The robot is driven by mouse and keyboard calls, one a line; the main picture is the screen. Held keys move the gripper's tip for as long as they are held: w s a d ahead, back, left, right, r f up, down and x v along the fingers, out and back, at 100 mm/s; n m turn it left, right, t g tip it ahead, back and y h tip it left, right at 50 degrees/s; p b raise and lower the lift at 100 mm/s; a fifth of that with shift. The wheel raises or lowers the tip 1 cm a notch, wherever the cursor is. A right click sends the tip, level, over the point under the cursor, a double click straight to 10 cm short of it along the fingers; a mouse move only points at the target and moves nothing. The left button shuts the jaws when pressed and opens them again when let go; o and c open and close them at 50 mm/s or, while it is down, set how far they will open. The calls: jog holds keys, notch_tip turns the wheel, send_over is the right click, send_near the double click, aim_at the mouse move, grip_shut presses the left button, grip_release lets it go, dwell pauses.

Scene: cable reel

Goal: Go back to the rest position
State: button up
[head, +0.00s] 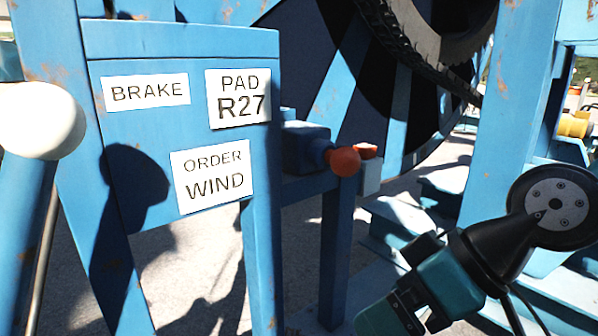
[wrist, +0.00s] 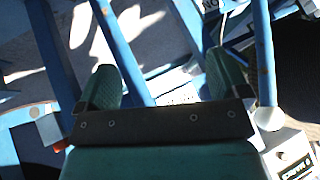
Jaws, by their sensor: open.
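My gripper (wrist: 163,82) shows in the wrist view with its two teal fingers spread apart and nothing between them. Blue frame bars and sunlit grey ground lie beyond the fingers. In the head view my arm comes in at the lower right, with the teal and black gripper end low in the picture. It is to the right of the blue panel (head: 120,150) and appears apart from it. The fingertips are not clear in that view.
The panel bears signs reading BRAKE (head: 146,92), PAD R27 (head: 239,98) and ORDER WIND (head: 213,174). A red-orange knob (head: 344,162) sits right of it. A white ball-topped lever (head: 42,120) stands at left. A large blue reel (head: 400,110) is behind.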

jog(key=s+d+m+g+h, duration=0.1)
jog(key=s+d+g+h, duration=0.1)
jog(key=s+d+h, duration=0.3)
notch_tip(320, 180, up, 24)
jog(key=y+p, duration=0.1)
jog(key=p, duration=2.3)
jog(key=shift+s+a+f+y, duration=0.2)
jog(key=shift+s+a+y, duration=0.1)
jog(key=shift+s+a, duration=0.1)
